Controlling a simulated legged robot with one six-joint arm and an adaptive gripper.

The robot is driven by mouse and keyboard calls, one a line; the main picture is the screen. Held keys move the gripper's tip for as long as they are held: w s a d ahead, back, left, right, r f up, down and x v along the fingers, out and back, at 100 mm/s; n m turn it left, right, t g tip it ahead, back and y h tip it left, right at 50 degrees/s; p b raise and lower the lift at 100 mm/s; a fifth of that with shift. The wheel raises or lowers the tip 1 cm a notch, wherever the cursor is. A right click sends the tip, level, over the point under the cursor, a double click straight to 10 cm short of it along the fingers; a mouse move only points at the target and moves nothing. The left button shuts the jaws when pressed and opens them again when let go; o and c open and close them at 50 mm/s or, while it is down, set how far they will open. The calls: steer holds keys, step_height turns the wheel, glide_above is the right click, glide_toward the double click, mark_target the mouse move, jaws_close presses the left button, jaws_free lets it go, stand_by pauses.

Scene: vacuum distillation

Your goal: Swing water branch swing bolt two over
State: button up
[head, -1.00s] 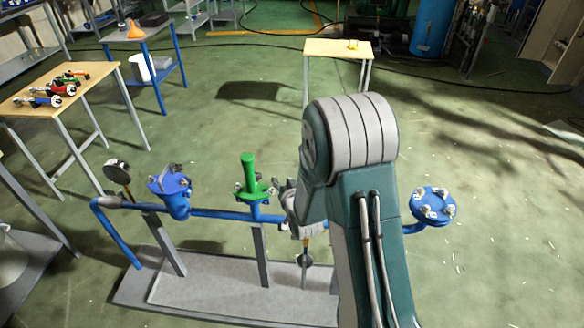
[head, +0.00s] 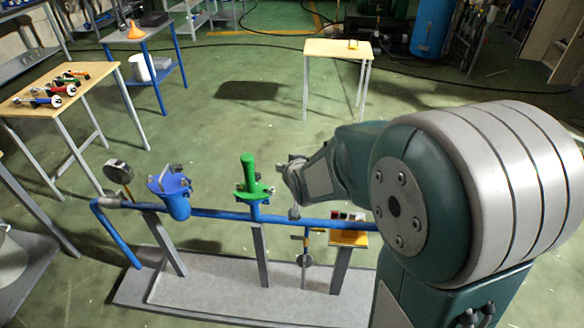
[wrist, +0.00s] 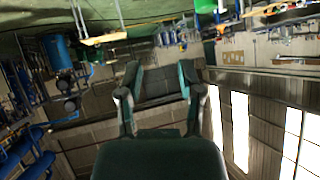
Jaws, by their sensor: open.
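A blue pipe (head: 228,214) runs across a low stand. At its left end is a blue flanged branch (head: 172,194) with metal swing bolts (head: 166,178) around its rim. In the middle stands a green branch (head: 249,178) with small metal bolts at its flange. I cannot tell which one is the water branch or which bolt is number two. The right end of the pipe is hidden behind my arm. My gripper (head: 287,172) is just right of the green branch and seems apart from it. In the wrist view my gripper (wrist: 160,92) is open with nothing between its fingers.
A gauge (head: 119,172) stands at the pipe's left end. A yellow box (head: 348,238) with small coloured items sits near the pipe. A wooden table (head: 28,97) with coloured tools is at left, a small table (head: 338,49) at back. Floor between is clear.

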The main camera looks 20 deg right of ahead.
steer(key=shift+g, duration=0.4)
steer(key=shift+v, duration=2)
steer(key=shift+c, duration=0.3)
steer(key=shift+w+d, duration=0.1)
steer(key=c, duration=0.6)
steer(key=d+f+m+g, duration=0.4)
steer(key=f+m, duration=0.1)
steer(key=f, duration=0.3)
steer(key=shift+d+m, duration=0.15)
steer(key=shift+m, duration=0.15)
steer(key=m+t+y, duration=0.2)
steer(key=m+y, duration=0.8)
steer(key=m, duration=1)
glide_toward(270, 193)
steer(key=d+f+x, duration=0.1)
steer(key=x, duration=0.6)
steer(key=shift+w, duration=0.3)
